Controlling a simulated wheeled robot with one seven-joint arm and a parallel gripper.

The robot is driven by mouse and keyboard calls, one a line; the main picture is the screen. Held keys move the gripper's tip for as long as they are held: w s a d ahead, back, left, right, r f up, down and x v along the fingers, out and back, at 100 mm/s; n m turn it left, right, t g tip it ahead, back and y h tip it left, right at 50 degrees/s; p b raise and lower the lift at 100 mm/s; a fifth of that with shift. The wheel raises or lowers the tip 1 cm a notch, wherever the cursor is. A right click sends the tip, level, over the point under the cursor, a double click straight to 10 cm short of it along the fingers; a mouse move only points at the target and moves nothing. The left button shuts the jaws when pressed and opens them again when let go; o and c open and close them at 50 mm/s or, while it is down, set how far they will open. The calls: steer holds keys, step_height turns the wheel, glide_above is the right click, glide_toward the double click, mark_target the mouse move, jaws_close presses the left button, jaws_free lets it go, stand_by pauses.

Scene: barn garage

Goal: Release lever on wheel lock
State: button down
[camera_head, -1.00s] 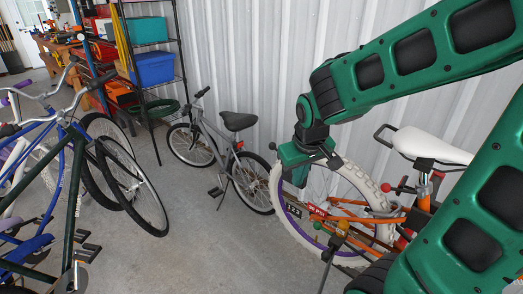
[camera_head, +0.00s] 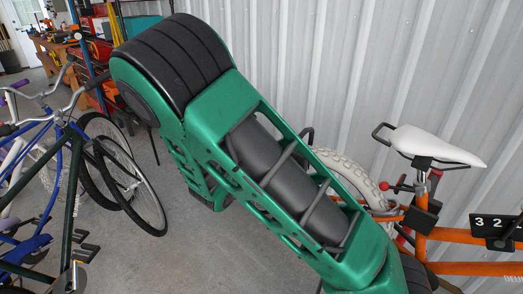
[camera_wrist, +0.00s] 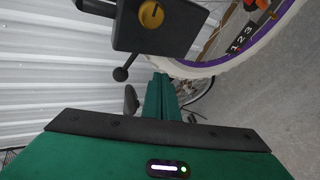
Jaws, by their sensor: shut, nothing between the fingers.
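My gripper (camera_wrist: 161,97) is shut and empty in the wrist view, its green fingers together. A black box with a gold knob (camera_wrist: 152,14) is close above the fingers; a short lever with a black ball end (camera_wrist: 120,74) sticks out below it. I cannot tell for certain whether this is the wheel lock. The fingertips look apart from the ball. The white-tyred wheel with a purple rim (camera_wrist: 229,62) is beyond, to the right. In the head view, my arm hides the gripper and most of this wheel (camera_head: 345,168).
An orange bicycle with a white saddle (camera_head: 432,145) stands at the right by the corrugated wall (camera_head: 310,60). Several bicycles, including a dark green one (camera_head: 67,205), stand at the left. A workbench (camera_head: 66,50) is at the back left. Some floor (camera_head: 120,265) is clear.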

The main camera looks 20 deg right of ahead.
steer(key=w+a+r+n+t, duration=0.3)
steer(key=w+a+n+t, duration=0.1)
steer(key=a+n, duration=0.15)
steer(key=w+d, duration=0.5)
steer(key=d, duration=0.2)
steer(key=shift+d+f, duration=0.2)
steer(key=shift+d, duration=0.1)
steer(key=shift+m, duration=0.25)
